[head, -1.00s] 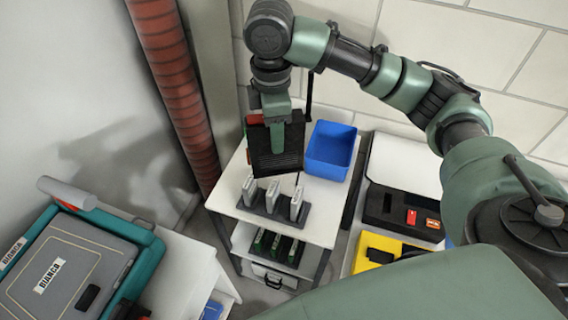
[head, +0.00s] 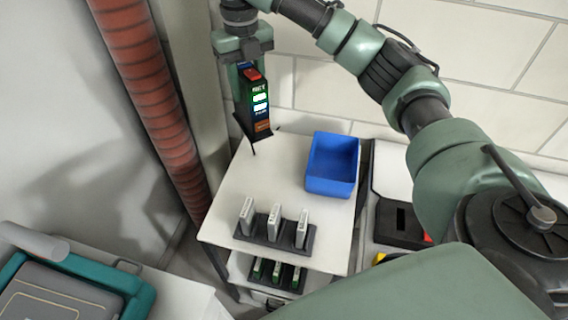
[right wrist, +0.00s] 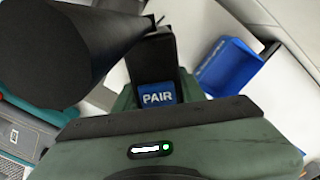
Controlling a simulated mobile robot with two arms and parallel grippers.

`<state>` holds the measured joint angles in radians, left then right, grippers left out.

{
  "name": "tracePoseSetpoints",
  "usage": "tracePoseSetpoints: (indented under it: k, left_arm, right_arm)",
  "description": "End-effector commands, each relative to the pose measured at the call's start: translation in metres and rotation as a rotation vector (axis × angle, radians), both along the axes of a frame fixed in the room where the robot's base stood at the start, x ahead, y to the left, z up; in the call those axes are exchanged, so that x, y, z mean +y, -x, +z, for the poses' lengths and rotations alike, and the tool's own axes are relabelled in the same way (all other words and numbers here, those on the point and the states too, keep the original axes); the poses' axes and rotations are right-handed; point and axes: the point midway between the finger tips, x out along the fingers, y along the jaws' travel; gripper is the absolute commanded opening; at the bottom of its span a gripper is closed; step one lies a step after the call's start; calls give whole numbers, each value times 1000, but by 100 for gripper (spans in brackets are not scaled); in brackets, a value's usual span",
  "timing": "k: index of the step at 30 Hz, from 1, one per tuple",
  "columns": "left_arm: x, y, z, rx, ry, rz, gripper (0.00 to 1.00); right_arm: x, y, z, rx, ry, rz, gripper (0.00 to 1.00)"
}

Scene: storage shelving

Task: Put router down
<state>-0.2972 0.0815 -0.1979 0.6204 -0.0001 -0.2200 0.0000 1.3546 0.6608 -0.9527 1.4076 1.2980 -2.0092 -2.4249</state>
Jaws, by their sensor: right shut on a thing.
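The router (head: 257,108) is a black upright box with a narrow face of lit labels, a red part on top and a thin antenna at its foot. My right gripper (head: 243,58) is shut on its upper end. It holds the router at the back left of the white shelf top (head: 262,182); whether the foot touches the shelf is unclear. In the right wrist view, the router (right wrist: 152,55) shows as a dark box with a blue "PAIR" label, and the fingertips are not clearly visible. My left gripper is not in view.
A blue bin (head: 332,165) stands at the shelf's back right. A dark rack (head: 272,236) with white modules sits at the front. Bare shelf lies between them. A red ribbed pipe (head: 150,95) rises on the left, near a grey-teal case (head: 60,295).

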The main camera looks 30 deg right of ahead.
Motion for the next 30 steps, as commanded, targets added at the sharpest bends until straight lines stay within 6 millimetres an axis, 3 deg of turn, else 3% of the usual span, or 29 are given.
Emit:
tracePoseSetpoints:
  k: [5, 18, 30]
  left_arm:
    - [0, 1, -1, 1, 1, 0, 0]
    - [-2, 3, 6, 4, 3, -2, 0]
    - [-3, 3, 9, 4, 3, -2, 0]
  right_arm:
    - [-1, 0, -21, 4, 0, 32, 0]
    - [-1, 0, -131, 3, 0, 28, 0]
    - [-1, 0, -172, 1, -1, 29, 0]
